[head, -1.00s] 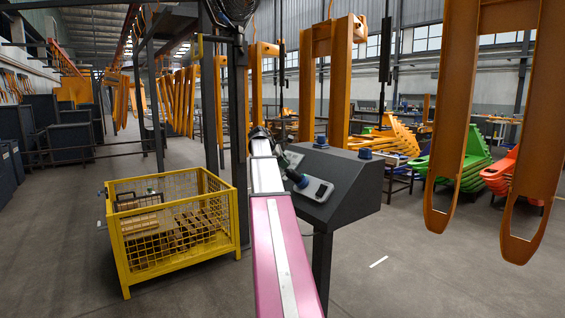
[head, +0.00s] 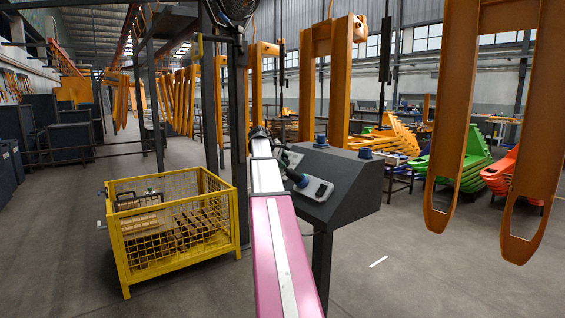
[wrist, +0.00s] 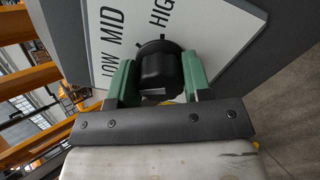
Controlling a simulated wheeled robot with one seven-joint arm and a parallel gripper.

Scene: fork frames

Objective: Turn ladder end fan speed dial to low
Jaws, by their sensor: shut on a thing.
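The black dial (wrist: 160,68) sits on a white label plate (wrist: 215,28) marked LOW, MID and HIGH in the wrist view. My gripper (wrist: 159,62) has its two green fingers on opposite sides of the dial, shut on it. The fan (head: 236,10) is at the top edge.
Blue-topped knobs (head: 365,153) stand on top of the console. A yellow mesh crate (head: 180,262) with parts is on the floor at left. Orange fork frames (head: 455,120) hang at right. The floor at front right is clear.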

